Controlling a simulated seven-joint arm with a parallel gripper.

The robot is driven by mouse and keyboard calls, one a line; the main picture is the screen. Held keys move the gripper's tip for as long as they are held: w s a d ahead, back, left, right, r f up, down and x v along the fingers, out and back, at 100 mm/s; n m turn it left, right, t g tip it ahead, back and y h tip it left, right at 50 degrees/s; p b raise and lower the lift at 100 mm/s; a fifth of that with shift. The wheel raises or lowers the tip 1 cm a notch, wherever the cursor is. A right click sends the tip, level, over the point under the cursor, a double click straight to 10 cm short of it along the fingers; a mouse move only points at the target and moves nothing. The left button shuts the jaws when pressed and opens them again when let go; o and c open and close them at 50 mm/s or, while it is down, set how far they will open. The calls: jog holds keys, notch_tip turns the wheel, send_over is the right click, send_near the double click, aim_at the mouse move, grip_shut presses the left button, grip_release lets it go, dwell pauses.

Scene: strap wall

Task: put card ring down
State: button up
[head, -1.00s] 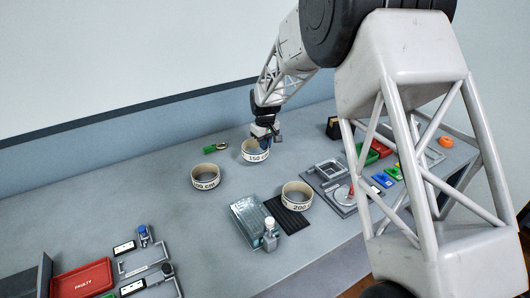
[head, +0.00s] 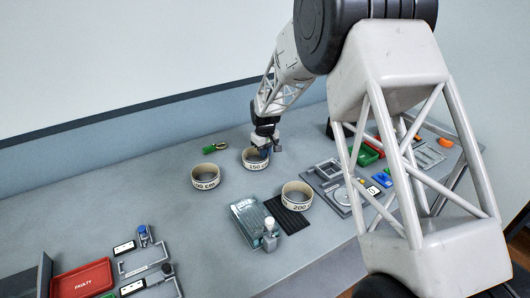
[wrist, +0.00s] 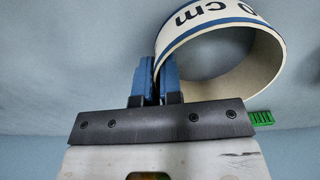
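The card ring (head: 257,166) is a cream band with blue edges and the marking "150 c…", in the middle of the bench in the head view. It also shows large in the wrist view (wrist: 262,75), with "0 cm" readable. My gripper (head: 262,148) is above its far right side. In the wrist view, the blue fingers of my gripper (wrist: 157,75) stand close together on either side of the ring's wall, shut on it. The ring looks level and is at or just above the bench; I cannot tell whether it touches.
A similar ring (head: 206,184) stands to the left, and another (head: 297,204) stands on a black ribbed mat (head: 288,222). The left middle of the bench (head: 110,200) is clear.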

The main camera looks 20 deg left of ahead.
jog(key=o, duration=0.4)
jog(key=shift+o, duration=0.2)
jog(key=shift+r, duration=0.1)
notch_tip(320, 180, up, 12)
dwell(0.5)
jog(key=shift+r, duration=0.1)
dwell(0.8)
